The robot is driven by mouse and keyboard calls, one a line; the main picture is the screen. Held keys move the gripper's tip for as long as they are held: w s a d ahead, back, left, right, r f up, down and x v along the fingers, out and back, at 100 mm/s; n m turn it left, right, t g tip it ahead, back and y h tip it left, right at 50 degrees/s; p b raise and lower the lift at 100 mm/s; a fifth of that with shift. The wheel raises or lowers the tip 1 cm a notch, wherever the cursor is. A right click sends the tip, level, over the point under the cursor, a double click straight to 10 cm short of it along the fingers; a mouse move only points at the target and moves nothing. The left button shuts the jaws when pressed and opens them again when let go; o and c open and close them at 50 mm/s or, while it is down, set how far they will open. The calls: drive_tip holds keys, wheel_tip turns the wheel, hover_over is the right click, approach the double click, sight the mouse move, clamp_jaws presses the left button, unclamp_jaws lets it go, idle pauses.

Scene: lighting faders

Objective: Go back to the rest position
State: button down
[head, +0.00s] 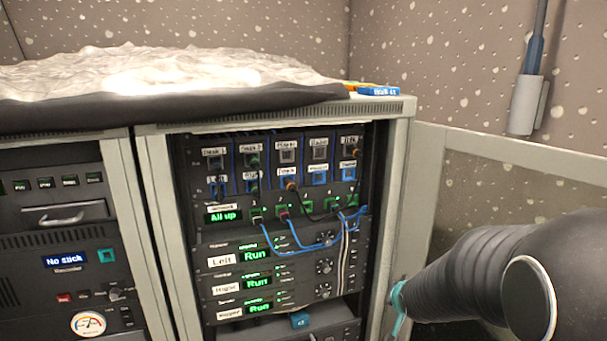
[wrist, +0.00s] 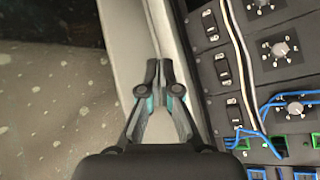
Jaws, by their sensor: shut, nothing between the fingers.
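My gripper (wrist: 160,75) is shut and empty in the wrist view, its two dark fingertips together over the pale cabinet frame. The equipment rack (head: 405,150) stands in the middle of the head view. Its units show green "Run" displays and an "All up" display (head: 223,217). In the head view my arm comes in from the right, and a small teal part of my gripper (head: 398,297) shows at the rack's right edge. The fingertips are hard to make out there. In the wrist view the rack's panel with knobs (wrist: 282,48) lies to the right of the fingers.
Blue patch cables (head: 290,245) hang in front of the rack units. A second cabinet with a gauge (head: 88,324) stands at the left. A crumpled pale cover (head: 160,70) lies on top, near a blue labelled item (head: 379,91). A speckled wall and grey post (head: 527,104) are at the right.

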drive_tip(key=s+a+r+n+g+p, duration=0.1)
drive_tip(key=s+r, duration=0.3)
drive_tip(key=s, duration=0.5)
drive_tip(key=s+a+r+n+g, duration=0.1)
drive_tip(key=s+r, duration=0.4)
drive_tip(key=s, duration=0.5)
drive_tip(key=s+a+r+n+g+p, duration=0.1)
drive_tip(key=s+a+r, duration=0.3)
drive_tip(key=s, duration=0.6)
drive_tip(key=shift+a+r+n+g+y+p, duration=0.25)
drive_tip(key=shift+n+g+y, duration=0.2)
drive_tip(key=shift+n, duration=0.35)
drive_tip(key=shift+s, duration=0.1)
